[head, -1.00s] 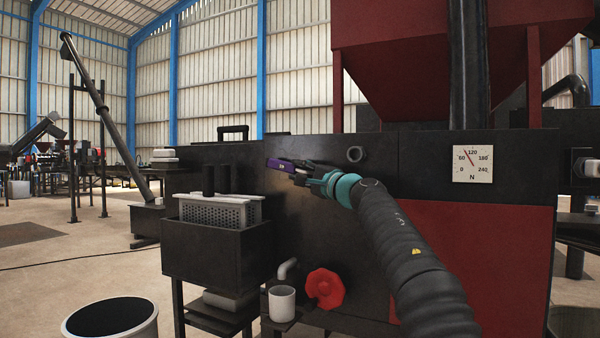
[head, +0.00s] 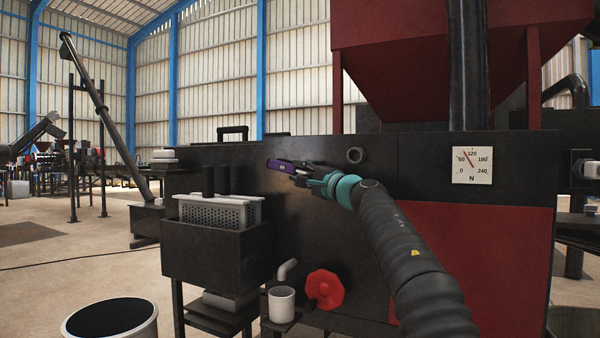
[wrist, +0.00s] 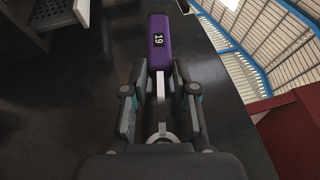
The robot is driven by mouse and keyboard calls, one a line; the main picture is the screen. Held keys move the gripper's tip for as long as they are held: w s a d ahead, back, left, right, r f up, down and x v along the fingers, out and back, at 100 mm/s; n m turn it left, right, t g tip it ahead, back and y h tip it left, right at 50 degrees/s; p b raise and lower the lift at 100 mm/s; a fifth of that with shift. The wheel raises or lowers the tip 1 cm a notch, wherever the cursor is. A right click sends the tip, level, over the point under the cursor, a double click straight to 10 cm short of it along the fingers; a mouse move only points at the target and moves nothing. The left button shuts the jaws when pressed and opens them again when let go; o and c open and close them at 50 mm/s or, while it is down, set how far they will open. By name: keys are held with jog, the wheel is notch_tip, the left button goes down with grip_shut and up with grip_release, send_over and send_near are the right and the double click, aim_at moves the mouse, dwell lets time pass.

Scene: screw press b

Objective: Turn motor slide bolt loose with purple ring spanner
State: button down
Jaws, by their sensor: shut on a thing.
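The purple ring spanner (head: 281,166) is held out in front of the dark machine panel in the head view. In the wrist view the purple handle of the spanner (wrist: 159,46) is marked 19 and points away from my gripper, and its bare metal shank and ring end lie between the fingers. My gripper (head: 303,174) is shut on the spanner; its two fingers also show in the wrist view (wrist: 160,95). I cannot make out the motor slide bolt in either view.
A perforated bin (head: 215,211) stands left of my gripper. A red handwheel (head: 325,288) and white cup (head: 282,304) sit below. A dial gauge (head: 472,165) is on the panel at right.

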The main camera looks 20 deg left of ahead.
jog(key=shift+w+r+p, duration=0.1)
jog(key=shift+p, duration=0.5)
jog(key=shift+h, duration=0.3)
jog(key=shift+f+n+g+p, duration=0.3)
jog(key=shift+n+g+p, duration=0.15)
jog(key=shift+p, duration=0.55)
jog(key=shift+h, duration=0.3)
jog(key=shift+f+n+g+h+p, duration=0.25)
jog(key=shift+f+g+h+p, duration=0.3)
jog(key=shift+p, duration=1.1)
jog(key=shift+f, duration=0.1)
jog(key=shift+h+p, duration=0.35)
jog(key=shift+p, duration=0.4)
jog(key=f+n+h+p, duration=0.1)
jog(key=p, duration=0.3)
jog(key=shift+d+g+h, duration=0.1)
jog(key=shift+g+h, duration=0.2)
jog(key=shift+h, duration=0.1)
